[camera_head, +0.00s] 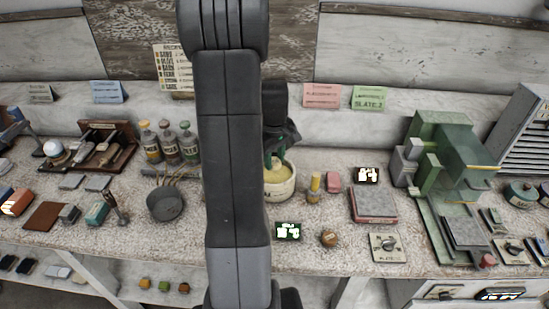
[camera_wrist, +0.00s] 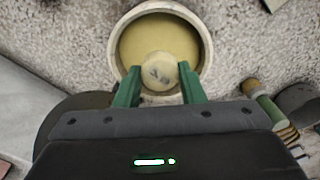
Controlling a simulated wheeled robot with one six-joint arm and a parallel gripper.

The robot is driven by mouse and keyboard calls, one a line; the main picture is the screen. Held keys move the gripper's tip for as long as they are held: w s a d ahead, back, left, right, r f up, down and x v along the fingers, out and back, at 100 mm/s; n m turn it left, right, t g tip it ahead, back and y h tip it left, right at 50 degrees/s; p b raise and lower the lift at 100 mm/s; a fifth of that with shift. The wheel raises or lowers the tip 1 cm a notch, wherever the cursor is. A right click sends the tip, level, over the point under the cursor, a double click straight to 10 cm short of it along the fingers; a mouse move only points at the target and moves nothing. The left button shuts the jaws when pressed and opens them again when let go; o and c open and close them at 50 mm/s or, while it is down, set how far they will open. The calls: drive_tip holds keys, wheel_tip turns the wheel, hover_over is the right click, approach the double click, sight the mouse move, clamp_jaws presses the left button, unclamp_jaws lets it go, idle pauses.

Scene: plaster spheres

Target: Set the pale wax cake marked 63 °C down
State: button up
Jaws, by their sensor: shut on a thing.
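The pale wax cake (camera_wrist: 159,70) is a small round piece with dark marks on top that are too blurred to read. My gripper (camera_wrist: 160,84) has its green fingers shut on it, one on each side. In the wrist view the cake shows over the yellowish inside of a round cream pot (camera_wrist: 204,55). I cannot tell whether it touches the contents. In the head view my gripper (camera_head: 275,162) is at the mouth of the pot (camera_head: 280,190), and the cake cannot be made out clearly.
A grey pan (camera_head: 166,204) stands left of my arm, with several bottles (camera_head: 170,147) behind it. A small yellow-topped bottle (camera_head: 314,187), a pink block (camera_head: 333,181) and a lit display (camera_head: 288,231) are near the pot. A green machine (camera_head: 445,165) stands farther right.

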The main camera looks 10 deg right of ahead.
drive_tip(key=shift+f+b, duration=1.35)
drive_tip(key=shift+f, duration=0.5)
drive_tip(key=o, duration=1)
drive_tip(key=shift+o, duration=0.2)
drive_tip(key=shift+r, duration=0.15)
drive_tip(key=shift+r+p, duration=1.45)
drive_tip(key=shift+r, duration=0.45)
drive_tip(key=shift+a, duration=0.1)
